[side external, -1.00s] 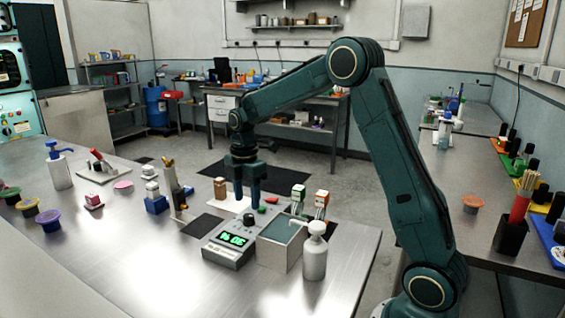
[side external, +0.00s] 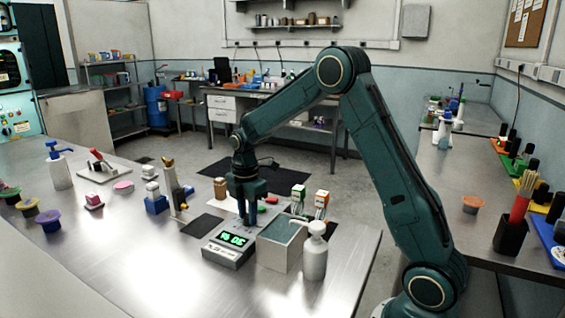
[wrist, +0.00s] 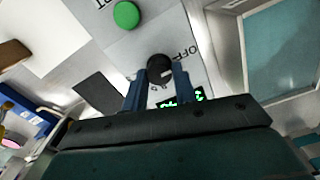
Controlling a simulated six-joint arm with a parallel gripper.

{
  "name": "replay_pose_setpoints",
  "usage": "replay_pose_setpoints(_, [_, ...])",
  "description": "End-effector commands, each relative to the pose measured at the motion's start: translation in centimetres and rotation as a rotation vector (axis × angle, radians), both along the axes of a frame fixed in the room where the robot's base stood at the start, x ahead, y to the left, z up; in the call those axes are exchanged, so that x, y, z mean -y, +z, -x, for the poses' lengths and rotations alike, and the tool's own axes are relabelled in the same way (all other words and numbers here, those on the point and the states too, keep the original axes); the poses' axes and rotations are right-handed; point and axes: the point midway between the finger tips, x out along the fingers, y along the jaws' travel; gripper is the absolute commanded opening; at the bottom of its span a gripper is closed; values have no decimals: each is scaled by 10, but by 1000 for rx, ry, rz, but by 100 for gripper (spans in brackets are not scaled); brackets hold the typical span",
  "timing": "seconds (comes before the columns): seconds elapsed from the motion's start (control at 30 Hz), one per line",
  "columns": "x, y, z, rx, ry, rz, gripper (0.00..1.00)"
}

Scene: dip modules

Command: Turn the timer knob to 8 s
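The timer is a grey box (side external: 222,254) with a lit green display (side external: 236,239), whose digits I cannot read surely. In the wrist view its round black knob (wrist: 160,68) sits beside the printed word OFF, and a light mark shows on the knob. My gripper (side external: 247,222) points down over the timer's panel. In the wrist view its two blue fingers (wrist: 160,82) stand apart, one on each side of the knob, with the knob showing between the tips. I cannot tell whether they touch it. The side view hides the knob behind the fingers.
A green button (wrist: 126,15) lies on the panel near the knob. An open grey bin (side external: 278,252) and a white pump bottle (side external: 315,258) stand close on the right. A blue block (side external: 156,204) and a dark mat (side external: 202,225) lie left.

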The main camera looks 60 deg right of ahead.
Motion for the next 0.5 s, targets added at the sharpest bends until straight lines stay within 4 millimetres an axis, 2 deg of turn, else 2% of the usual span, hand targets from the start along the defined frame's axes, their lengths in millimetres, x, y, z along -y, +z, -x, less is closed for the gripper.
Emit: replay_pose_setpoints(0.5, [0,0,0,-1,-68,1,5])
